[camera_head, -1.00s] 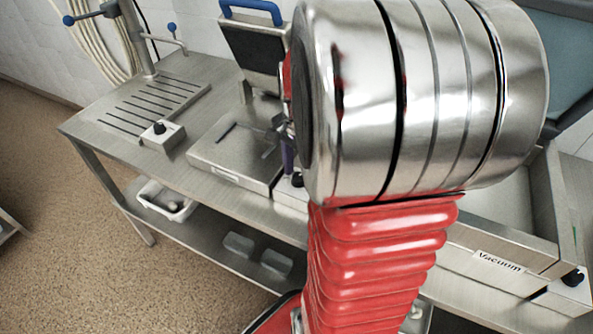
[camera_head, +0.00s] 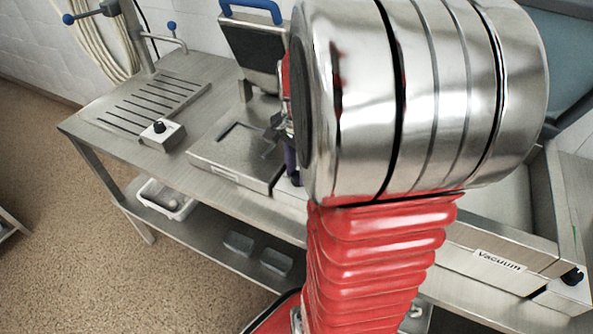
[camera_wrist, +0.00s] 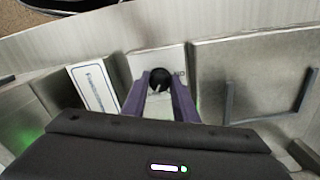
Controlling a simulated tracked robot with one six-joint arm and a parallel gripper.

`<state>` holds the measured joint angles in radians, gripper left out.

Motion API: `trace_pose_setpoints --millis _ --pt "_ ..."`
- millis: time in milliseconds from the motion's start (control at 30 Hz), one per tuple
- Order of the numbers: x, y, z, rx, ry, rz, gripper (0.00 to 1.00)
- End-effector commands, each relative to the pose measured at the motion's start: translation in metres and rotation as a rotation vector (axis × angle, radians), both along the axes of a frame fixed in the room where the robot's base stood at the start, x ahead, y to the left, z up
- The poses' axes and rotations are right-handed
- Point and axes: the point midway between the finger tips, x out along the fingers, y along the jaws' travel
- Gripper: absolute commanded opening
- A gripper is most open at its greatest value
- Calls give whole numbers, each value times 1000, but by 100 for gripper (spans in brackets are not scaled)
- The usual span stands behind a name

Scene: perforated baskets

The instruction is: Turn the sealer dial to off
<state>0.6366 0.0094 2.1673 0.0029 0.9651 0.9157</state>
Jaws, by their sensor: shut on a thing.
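The sealer dial (camera_wrist: 159,76) is a black round knob on a pale panel (camera_wrist: 150,58) with small lettering that I cannot read. In the wrist view, the two purple fingers of my gripper (camera_wrist: 160,88) are on either side of it, shut on the dial. In the head view, my gripper (camera_head: 292,172) reaches down to the front of the bench, beside a steel unit (camera_head: 233,158) with a raised lid and blue handle. My arm hides much of this area, and the dial's setting cannot be read.
The steel bench (camera_head: 92,125) holds a slotted plate (camera_head: 150,106) and a small box with another black knob (camera_head: 162,134) at left. A vacuum unit (camera_head: 497,256) stands at right. A white basket (camera_head: 165,201) is on the lower shelf.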

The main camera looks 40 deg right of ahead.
Motion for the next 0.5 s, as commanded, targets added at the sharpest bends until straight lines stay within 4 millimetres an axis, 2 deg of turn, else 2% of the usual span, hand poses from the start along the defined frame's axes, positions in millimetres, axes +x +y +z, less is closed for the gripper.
trace_pose_setpoints --millis 267,500 --pt "-2 -3 -1 -3 4 78 4" --pt "-2 -4 -1 -5 4 234 4"
